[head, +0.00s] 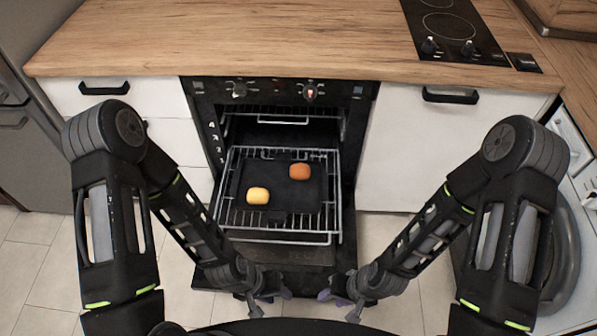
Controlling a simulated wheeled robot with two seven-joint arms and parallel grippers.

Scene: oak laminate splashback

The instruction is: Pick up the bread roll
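Two small rounded items lie on a dark tray (283,215) on the pulled-out oven rack (225,214). One is pale yellow (258,196), nearer and to the left. The other is orange-brown (300,171), farther back and to the right. Either could be the bread roll; I cannot tell for sure. My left gripper (266,299) and my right gripper (342,298) are low in front of the rack, over the lowered oven door, apart from both items. Their fingers are small and dark here, so whether they are open is unclear.
The oven (277,95) stands open, its door (290,272) folded down. White cupboards with black handles flank it. A wooden worktop (240,40) runs above, with a hob (453,27) at the right. A washing machine (560,245) stands at the right. The worktop left of the hob is clear.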

